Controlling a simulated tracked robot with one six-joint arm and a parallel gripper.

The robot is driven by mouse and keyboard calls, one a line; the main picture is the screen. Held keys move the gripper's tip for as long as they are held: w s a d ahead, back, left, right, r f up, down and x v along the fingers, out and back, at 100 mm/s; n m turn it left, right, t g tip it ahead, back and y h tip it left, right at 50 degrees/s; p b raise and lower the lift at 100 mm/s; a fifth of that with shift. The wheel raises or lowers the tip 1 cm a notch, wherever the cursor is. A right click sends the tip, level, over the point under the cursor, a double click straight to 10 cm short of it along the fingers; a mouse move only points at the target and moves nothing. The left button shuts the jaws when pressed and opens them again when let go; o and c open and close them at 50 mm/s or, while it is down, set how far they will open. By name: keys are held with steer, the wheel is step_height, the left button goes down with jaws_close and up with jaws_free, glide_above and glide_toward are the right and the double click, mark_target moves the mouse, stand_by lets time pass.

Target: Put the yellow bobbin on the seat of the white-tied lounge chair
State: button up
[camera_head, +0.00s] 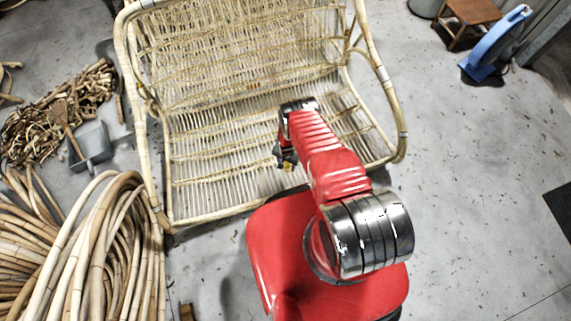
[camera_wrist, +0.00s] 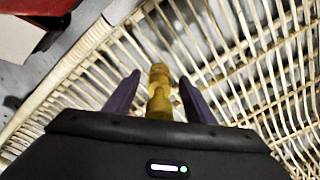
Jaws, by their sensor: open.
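The rattan lounge chair (camera_head: 230,190) stands in front of me with its slatted seat facing up; it has pale bindings on its frame. Its slats also fill much of the wrist view (camera_wrist: 255,75). The yellow bobbin (camera_wrist: 159,78) is between the two dark fingers of my gripper (camera_wrist: 160,77), over the slats. My gripper is open, with a finger on either side of the bobbin. In the head view my gripper (camera_head: 285,158) is low over the seat, and a bit of the yellow bobbin (camera_head: 288,166) shows under it. Its lower end is hidden in the wrist view.
A large coil of rattan canes (camera_head: 95,245) lies at lower left. A grey dustpan (camera_head: 92,145) and a heap of cane offcuts (camera_head: 75,100) are left of the chair. A blue object (camera_head: 495,45) and a wooden stool (camera_head: 470,14) stand at upper right. The right floor is mostly clear.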

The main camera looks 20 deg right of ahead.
steer(key=shift+r, duration=0.15)
steer(key=shift+r, duration=5.95)
